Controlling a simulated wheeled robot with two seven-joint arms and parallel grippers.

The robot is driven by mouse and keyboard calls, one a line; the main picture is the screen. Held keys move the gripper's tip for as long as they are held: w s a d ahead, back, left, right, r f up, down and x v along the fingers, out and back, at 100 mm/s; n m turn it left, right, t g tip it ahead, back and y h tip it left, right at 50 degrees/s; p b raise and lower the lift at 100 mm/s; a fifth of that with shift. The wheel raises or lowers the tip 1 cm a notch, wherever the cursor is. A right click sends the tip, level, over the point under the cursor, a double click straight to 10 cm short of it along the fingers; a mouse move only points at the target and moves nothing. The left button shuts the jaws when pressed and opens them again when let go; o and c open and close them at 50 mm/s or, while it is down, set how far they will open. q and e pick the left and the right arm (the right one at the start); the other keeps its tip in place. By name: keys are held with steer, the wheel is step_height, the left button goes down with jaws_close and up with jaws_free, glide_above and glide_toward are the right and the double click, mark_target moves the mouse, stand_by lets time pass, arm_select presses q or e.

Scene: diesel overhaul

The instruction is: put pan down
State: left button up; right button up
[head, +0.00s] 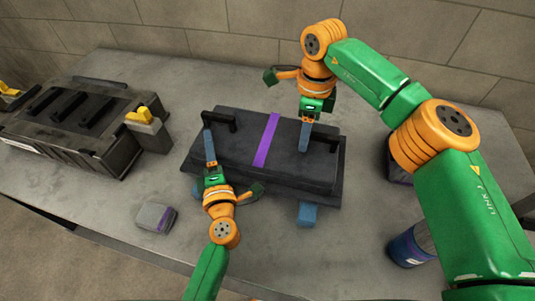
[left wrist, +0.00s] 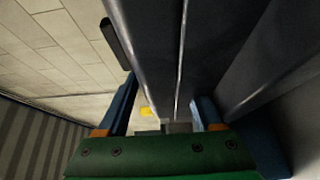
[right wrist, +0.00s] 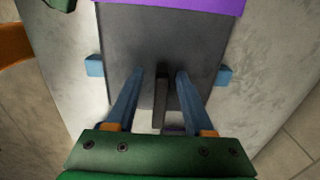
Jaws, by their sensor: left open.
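The dark grey pan (head: 240,157), with a purple band across its middle, lies bottom up and looks level over the bench. A black handle stands at each end. A blue block (head: 307,213) shows under its front edge; blue blocks also show on both sides in the right wrist view (right wrist: 224,76). My left gripper (head: 209,142) is open at the pan's left end, by the left handle (head: 222,118). My right gripper (head: 305,140) is over the right end. In the right wrist view its fingers stand apart on either side of the right handle (right wrist: 160,100), with gaps.
A dark case (head: 70,125) and a grey block with a yellow top (head: 148,132) stand at the left. A small grey and purple block (head: 155,217) lies at the front left. A blue can (head: 410,248) stands at the right. The bench between is bare.

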arm_select(q)
steer(key=v, duration=1.1)
steer(key=shift+s, duration=0.3)
steer(key=shift+s+d, duration=0.1)
steer(key=shift+s, duration=0.1)
arm_select(e)
steer(key=shift+r, duration=0.25)
step_height(320, 180, up, 6)
steer(key=shift+r, duration=0.2)
steer(key=shift+s+r, duration=0.1)
steer(key=shift+r, duration=0.25)
arm_select(q)
steer(key=shift+r, duration=0.15)
